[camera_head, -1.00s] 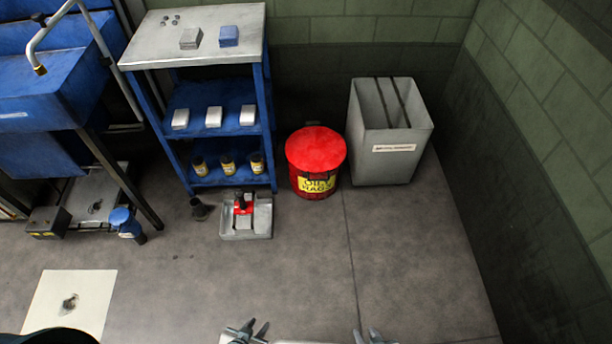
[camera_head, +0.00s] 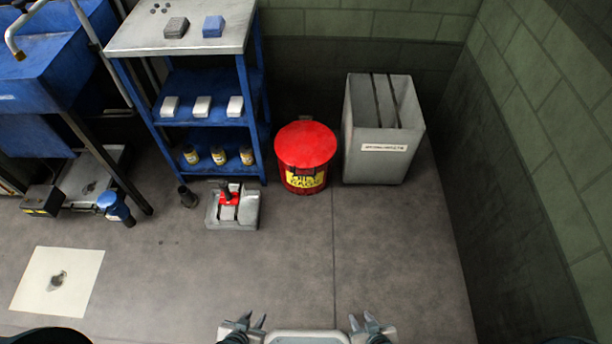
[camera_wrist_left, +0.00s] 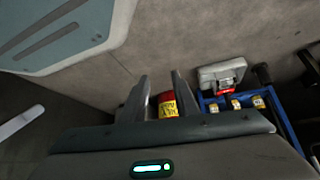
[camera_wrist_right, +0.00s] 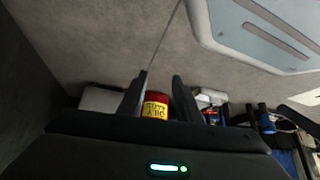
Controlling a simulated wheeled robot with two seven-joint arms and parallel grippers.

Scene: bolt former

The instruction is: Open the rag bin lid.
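The rag bin (camera_head: 304,178) is a red round can with a yellow label, standing on the floor against the back wall. Its red lid (camera_head: 305,145) looks closed. My left gripper (camera_head: 245,322) is open and empty at the bottom of the head view, well in front of the bin. My right gripper (camera_head: 369,322) is open and empty at the bottom, to the right. The bin also shows between the fingers in the left wrist view (camera_wrist_left: 168,106) and in the right wrist view (camera_wrist_right: 156,106), at a distance from both.
A grey open-topped bin (camera_head: 377,160) stands close on the red bin's right. A blue shelf cart (camera_head: 205,138) stands on its left. A grey tray with a red item (camera_head: 246,212) lies on the floor before the cart. The floor (camera_head: 320,260) between me and the bin is clear.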

